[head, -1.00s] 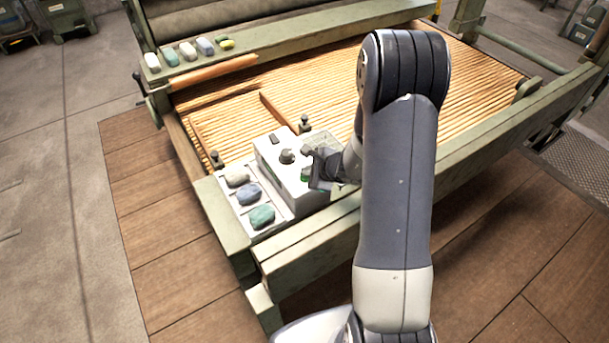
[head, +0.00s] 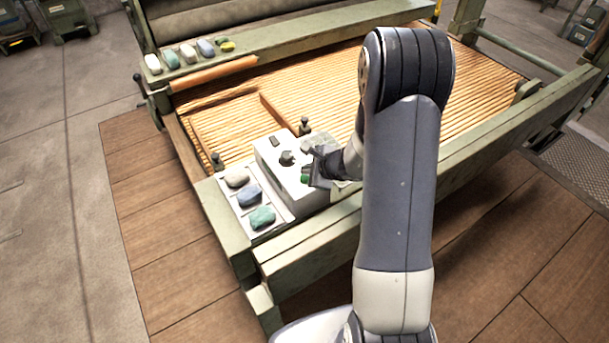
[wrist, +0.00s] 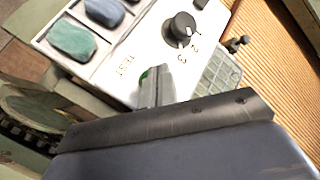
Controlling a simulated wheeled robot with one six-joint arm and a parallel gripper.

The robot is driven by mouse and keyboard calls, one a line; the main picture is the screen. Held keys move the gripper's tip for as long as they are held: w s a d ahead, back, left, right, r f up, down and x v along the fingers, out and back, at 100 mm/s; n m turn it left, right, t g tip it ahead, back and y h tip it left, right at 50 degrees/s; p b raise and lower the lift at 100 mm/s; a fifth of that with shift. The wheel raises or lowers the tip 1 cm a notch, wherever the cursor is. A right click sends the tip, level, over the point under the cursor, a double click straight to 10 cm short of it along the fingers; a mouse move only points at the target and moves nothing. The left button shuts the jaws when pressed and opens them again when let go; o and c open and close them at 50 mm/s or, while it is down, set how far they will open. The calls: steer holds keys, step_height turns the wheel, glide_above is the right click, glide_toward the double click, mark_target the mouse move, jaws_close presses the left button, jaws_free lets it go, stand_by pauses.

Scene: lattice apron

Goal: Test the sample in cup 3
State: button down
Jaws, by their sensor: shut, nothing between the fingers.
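A white box (head: 276,160) stands on the apron's edge, with a black knob (wrist: 180,28), printed digits including 2 and 3, and the word TEST on its top. A green button (wrist: 144,76) shows beside TEST, partly hidden by my fingers. My gripper (wrist: 156,86) is shut and empty, its tips over or against the button; I cannot tell whether they touch. In the head view my gripper (head: 312,178) is at the box's right end. No cup number is readable.
A clear gridded plate (wrist: 222,74) lies beyond the box, partly covered by my arm. Small dark posts (head: 305,126) stand on the slatted apron (head: 350,85). Several coloured lumps (head: 188,53) sit on the green back rail. A green front beam (head: 310,235) runs below the box.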

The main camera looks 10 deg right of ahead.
mark_target(307, 179)
steer(key=shift+r+p, duration=1.75)
steer(key=shift+r, duration=0.8)
steer(key=shift+f, duration=0.2)
steer(key=shift+f+b, duration=0.9)
steer(key=shift+f, duration=0.3)
steer(key=shift+r+p, duration=0.4)
steer(key=shift+p, duration=0.4)
steer(key=shift+r+p, duration=0.2)
steer(key=shift+p, duration=0.65)
steer(key=shift+p, duration=0.45)
